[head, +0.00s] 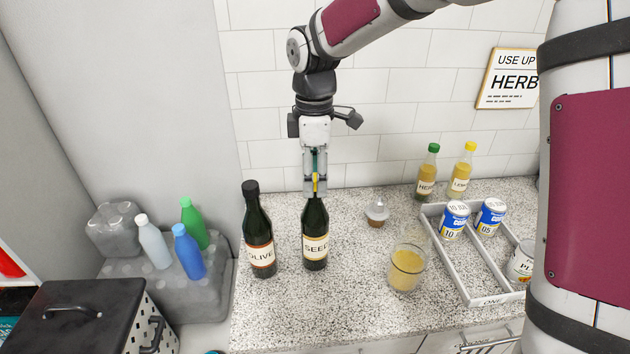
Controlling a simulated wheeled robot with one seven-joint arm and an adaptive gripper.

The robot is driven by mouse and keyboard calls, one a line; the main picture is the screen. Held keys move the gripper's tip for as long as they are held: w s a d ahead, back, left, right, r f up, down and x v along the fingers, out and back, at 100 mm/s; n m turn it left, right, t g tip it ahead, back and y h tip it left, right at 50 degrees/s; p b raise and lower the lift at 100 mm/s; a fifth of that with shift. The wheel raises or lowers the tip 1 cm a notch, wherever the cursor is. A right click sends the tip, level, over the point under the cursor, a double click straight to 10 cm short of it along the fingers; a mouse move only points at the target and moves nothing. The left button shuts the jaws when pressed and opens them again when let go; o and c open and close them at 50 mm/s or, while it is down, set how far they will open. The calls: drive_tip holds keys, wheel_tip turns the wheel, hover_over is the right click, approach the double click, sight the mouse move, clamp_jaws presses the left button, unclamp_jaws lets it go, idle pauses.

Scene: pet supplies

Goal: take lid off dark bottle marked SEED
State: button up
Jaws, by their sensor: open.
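The dark bottle marked SEED (315,240) stands upright on the speckled counter, its cream label facing me. My gripper (315,188) points straight down right over its neck, in line with the bottle. It is open, and its fingers are around or just above the bottle's top. The lid is hidden behind the fingers, so I cannot tell whether they touch it.
A dark bottle marked OLIVE (258,232) stands close on the left. A glass of yellow liquid (406,267), a small silver-topped item (376,213) and a white tray (452,264) with cans are to the right. Two small bottles (427,170) stand behind the tray.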

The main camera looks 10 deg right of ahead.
drive_tip(key=c, duration=0.9)
drive_tip(key=shift+r, duration=0.1)
